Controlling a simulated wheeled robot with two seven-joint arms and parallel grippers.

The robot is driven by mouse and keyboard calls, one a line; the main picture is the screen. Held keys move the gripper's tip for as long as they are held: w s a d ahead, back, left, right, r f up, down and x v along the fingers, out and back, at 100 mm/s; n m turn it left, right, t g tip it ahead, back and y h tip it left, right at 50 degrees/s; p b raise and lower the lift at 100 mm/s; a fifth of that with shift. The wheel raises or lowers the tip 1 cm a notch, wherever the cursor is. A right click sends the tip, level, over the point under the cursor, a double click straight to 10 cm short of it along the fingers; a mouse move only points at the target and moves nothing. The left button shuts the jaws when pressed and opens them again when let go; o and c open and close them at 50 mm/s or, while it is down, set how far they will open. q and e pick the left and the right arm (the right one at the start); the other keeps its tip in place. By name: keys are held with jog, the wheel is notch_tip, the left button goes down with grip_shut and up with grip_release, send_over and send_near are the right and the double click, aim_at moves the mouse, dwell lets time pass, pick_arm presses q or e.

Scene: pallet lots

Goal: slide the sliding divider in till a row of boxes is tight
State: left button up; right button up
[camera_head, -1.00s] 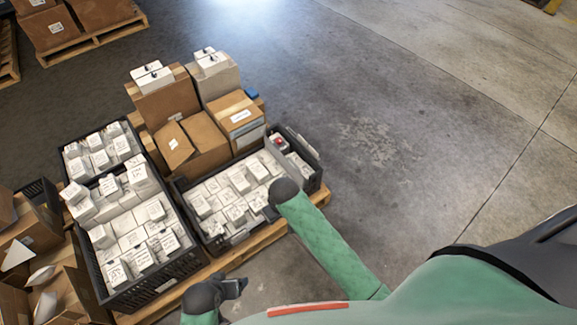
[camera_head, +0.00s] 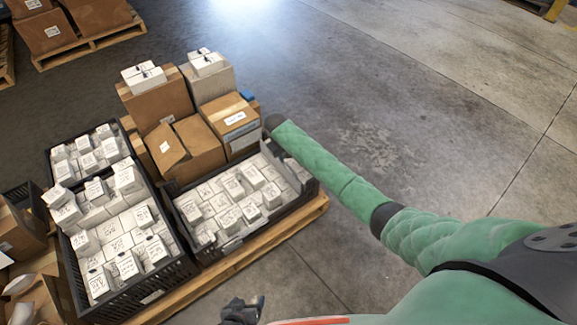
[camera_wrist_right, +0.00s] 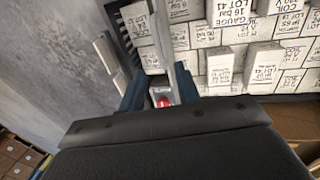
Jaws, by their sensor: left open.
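In the wrist view a thin grey sliding divider (camera_wrist_right: 160,40) stands in the black crate, with a small red mark (camera_wrist_right: 162,101) near its close end. White boxes (camera_wrist_right: 236,65) fill its right side, and a few white boxes (camera_wrist_right: 137,22) stand to its left. My right gripper (camera_wrist_right: 158,88) points down with its fingers apart, one on each side of the divider's end; contact cannot be told. In the head view only the dark right wrist (camera_head: 273,122) shows at the crate's far right corner. My left gripper (camera_head: 243,308) is open and empty, low in front of the pallet.
The crate (camera_head: 255,232) stands on a wooden pallet (camera_head: 215,277). Another full crate (camera_head: 172,277) is at left. Brown cartons (camera_head: 195,145) stand behind. The floor right of the pallet is clear.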

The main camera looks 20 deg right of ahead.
aim_at(289, 166)
jog(key=shift+w+d+f+b, duration=0.15)
jog(key=shift+d+f, duration=0.1)
jog(key=shift+f, duration=1)
jog(key=shift+w+d+f+b, duration=0.1)
jog(key=shift+d+f, duration=0.1)
jog(key=shift+f, duration=1.05)
jog(key=shift+w+d+f+b, duration=0.15)
jog(key=shift+d+f, duration=0.1)
jog(key=shift+f, duration=1)
jog(key=shift+s, duration=0.1)
jog(key=shift+c, duration=0.2)
grip_shut()
